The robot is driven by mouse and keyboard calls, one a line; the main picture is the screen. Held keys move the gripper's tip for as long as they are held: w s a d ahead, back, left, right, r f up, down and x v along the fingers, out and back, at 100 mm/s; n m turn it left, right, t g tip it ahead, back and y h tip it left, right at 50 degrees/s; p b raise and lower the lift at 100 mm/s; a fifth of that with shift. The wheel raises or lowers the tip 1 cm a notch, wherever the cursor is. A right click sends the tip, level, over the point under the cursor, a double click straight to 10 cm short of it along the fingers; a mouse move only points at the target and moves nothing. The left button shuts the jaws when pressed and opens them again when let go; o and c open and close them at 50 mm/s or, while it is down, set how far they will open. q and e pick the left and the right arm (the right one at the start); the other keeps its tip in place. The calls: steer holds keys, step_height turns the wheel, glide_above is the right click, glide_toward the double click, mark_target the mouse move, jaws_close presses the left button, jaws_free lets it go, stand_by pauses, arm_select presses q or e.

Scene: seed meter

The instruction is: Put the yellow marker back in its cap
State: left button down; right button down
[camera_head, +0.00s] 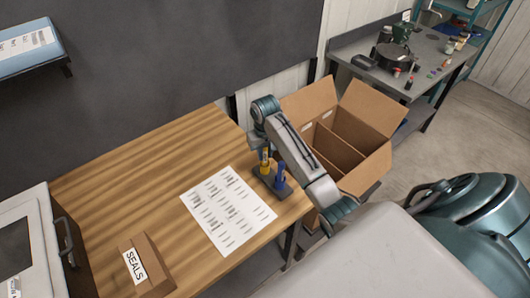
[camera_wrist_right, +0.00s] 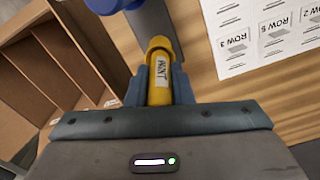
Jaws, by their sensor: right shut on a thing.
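The yellow marker (camera_wrist_right: 160,80), with a white label reading PAINT, stands between the fingers of my right gripper (camera_wrist_right: 160,92), which is shut on it. A wider yellow cap (camera_wrist_right: 160,45) shows at the marker's far end. The two look in line and touching, but I cannot tell how deep the marker sits. In the head view the yellow marker (camera_head: 264,161) is over a dark holder block (camera_head: 268,182) near the table's right edge, partly hidden by my right arm. A blue marker (camera_head: 280,178) stands in the same block. My left gripper is out of view.
A printed sheet (camera_head: 228,212) lies left of the holder. A SEALS box (camera_head: 147,268) and a grey cabinet (camera_head: 35,240) stand at the left. An open cardboard box (camera_head: 350,135) with dividers is beyond the table's right edge. The wooden tabletop (camera_head: 140,175) is otherwise mostly clear.

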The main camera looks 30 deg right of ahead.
steer(key=shift+f, duration=0.75)
stand_by(0.8)
steer(key=c, duration=1.2)
jaws_free()
